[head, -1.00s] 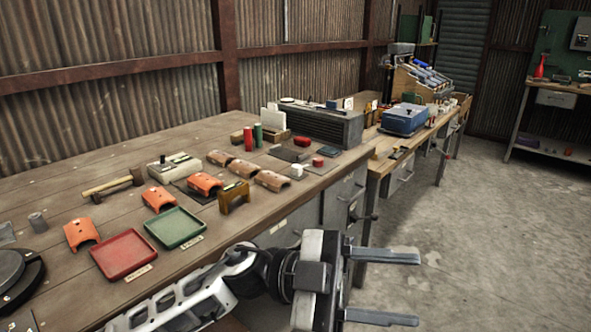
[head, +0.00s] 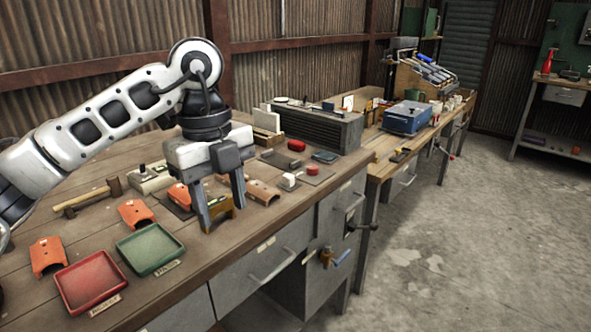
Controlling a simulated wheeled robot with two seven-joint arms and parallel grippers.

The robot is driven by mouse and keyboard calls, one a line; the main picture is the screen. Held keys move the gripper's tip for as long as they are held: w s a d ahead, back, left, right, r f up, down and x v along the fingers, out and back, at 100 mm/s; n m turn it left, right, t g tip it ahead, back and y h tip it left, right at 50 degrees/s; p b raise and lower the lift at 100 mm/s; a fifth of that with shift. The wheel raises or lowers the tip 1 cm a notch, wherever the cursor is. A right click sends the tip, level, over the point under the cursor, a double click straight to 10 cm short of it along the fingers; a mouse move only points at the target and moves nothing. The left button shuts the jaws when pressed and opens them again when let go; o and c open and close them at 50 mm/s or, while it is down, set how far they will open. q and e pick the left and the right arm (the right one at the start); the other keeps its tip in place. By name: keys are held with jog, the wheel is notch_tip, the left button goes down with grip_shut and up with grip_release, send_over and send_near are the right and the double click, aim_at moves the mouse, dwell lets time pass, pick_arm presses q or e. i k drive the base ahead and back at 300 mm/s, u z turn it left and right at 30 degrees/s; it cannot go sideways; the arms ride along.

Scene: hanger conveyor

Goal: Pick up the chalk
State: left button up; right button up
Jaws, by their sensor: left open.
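My left gripper (head: 222,216) points down over the front part of the workbench. Its two fingers are apart, around or just in front of a small yellow-brown block (head: 221,208), which they partly cover. I cannot tell whether the fingers touch it. No piece is clearly recognisable as the chalk. My right gripper is not in view.
A red tray (head: 89,284) and a green tray (head: 150,248) are at the front left. A hammer (head: 87,197) lies behind them. A dark grey box (head: 318,130) stands at the back right.

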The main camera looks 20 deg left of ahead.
aim_at(288, 179)
jog(key=i, duration=1.2)
